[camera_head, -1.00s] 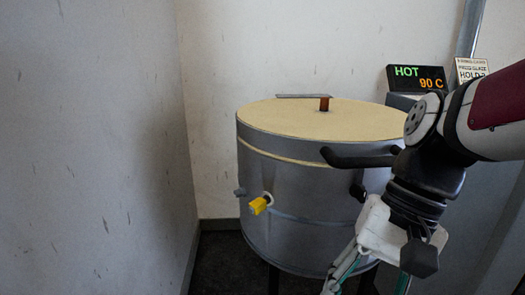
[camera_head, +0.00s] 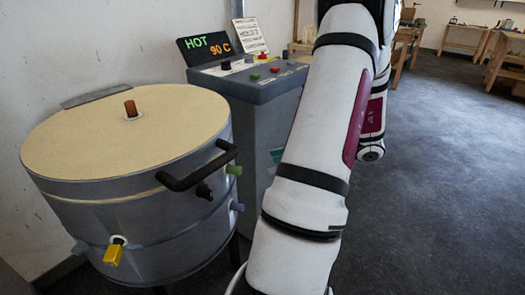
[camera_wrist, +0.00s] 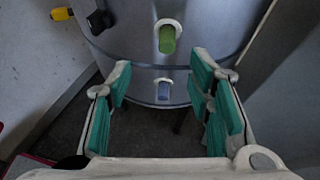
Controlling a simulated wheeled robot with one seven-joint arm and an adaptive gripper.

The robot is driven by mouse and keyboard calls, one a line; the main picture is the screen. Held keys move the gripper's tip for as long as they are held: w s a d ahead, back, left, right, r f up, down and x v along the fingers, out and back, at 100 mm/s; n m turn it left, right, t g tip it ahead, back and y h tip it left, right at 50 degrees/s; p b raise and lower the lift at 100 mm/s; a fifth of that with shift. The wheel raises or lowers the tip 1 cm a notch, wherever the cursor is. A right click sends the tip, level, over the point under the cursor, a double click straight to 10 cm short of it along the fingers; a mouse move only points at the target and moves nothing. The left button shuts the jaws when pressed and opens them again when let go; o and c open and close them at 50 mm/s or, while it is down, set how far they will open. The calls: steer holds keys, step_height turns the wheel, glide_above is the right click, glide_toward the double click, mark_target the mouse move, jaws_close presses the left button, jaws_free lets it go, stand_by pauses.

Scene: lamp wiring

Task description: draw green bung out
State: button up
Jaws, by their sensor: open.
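The green bung (camera_wrist: 167,38) sticks out of a pale ring on the side of the grey metal drum (camera_wrist: 215,25) in the wrist view. It also shows in the head view (camera_head: 234,170), on the drum's right side below the black handle. My gripper (camera_wrist: 162,78) is open and empty, its two green-padded fingers spread wide below the green bung and apart from it. A blue-grey bung (camera_wrist: 163,91) sits lower on the drum and appears between the fingers.
The drum has a tan lid (camera_head: 125,130), a black handle (camera_head: 195,165), a black knob (camera_wrist: 98,21) and a yellow bung (camera_head: 113,253). A control cabinet (camera_head: 262,82) behind it reads HOT 90 C. Dark floor (camera_head: 430,190) on the right is clear.

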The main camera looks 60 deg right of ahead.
mark_target(241, 169)
steer(key=shift+m+h, duration=0.3)
steer(key=b+x, duration=0.1)
steer(key=x, duration=0.8)
steer(key=b+x, duration=0.1)
steer(key=x, duration=0.3)
steer(key=shift+w+d+f+b, duration=0.2)
steer(key=shift+d+f+b, duration=0.05)
steer(key=shift+f+b, duration=0.1)
jaws_close()
steer(key=c, duration=0.7)
jaws_free()
steer(key=shift+c, duration=0.2)
jaws_close()
steer(key=shift+s+d, duration=0.15)
steer(key=shift+s, duration=0.55)
